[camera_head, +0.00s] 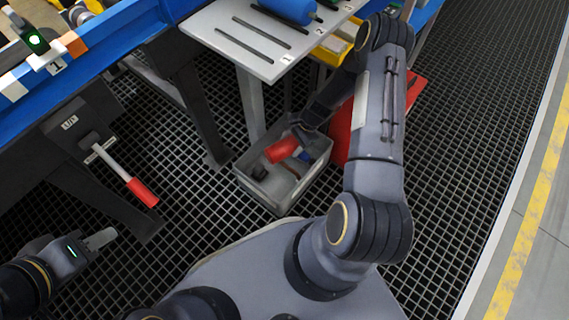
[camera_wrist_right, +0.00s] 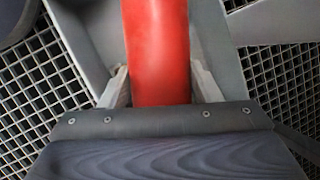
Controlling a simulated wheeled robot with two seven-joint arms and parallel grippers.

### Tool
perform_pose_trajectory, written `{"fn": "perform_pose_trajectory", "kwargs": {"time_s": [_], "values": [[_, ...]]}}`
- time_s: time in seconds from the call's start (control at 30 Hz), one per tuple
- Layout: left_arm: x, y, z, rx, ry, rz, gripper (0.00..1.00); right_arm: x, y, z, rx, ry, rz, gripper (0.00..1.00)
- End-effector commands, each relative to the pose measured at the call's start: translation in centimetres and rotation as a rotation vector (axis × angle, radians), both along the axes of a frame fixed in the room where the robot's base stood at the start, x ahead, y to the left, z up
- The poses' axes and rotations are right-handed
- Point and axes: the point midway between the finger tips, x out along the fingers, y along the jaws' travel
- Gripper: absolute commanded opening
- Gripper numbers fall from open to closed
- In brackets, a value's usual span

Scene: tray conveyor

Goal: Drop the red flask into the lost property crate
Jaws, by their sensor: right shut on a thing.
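The red flask (camera_head: 282,149) is between the fingers of my right gripper (camera_head: 296,139), over the grey crate (camera_head: 277,203). In the right wrist view, the red flask (camera_wrist_right: 158,50) stands between the two pale fingers of my right gripper (camera_wrist_right: 160,88), which is shut on it. The flask looks tilted in the head view; how far it is above the crate floor I cannot tell. A small blue part shows beside it. My left gripper (camera_head: 98,239) is low at the left, away from the crate, and its finger gap is not clear.
A small dark object (camera_head: 258,171) lies in the crate. A pale shelf (camera_head: 240,50) with a blue cylinder (camera_head: 290,9) is above and behind the crate. A red panel (camera_head: 341,137) stands right of it. A lever with a red handle (camera_head: 142,191) is at left.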

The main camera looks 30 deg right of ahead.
Motion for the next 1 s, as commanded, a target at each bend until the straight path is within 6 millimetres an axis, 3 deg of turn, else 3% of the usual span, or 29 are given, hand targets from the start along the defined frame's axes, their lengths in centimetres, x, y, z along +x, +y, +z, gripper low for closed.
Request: {"fn": "perform_pose_trajectory", "kwargs": {"time_s": [0.07,0.1,0.27,0.57,1.0], "values": [[0.0,0.0,0.1,0.000,0.000,0.000,0.36,0.0,0.0,0.1,0.000,-0.001,0.000,0.24],[0.0,0.0,0.1,0.000,0.000,0.000,0.36,0.0,0.0,0.1,0.000,-0.001,0.000,0.61],[0.0,0.0,0.1,0.000,0.000,0.000,0.36,0.0,0.0,0.1,0.000,0.000,0.001,0.82],[0.0,0.0,0.2,0.000,0.000,0.000,0.36,0.0,-0.1,0.3,0.000,0.000,0.000,0.82],[0.0,0.0,2.9,0.000,0.000,0.000,0.36,-0.7,-2.6,6.3,-0.001,-0.001,0.000,0.82]]}}
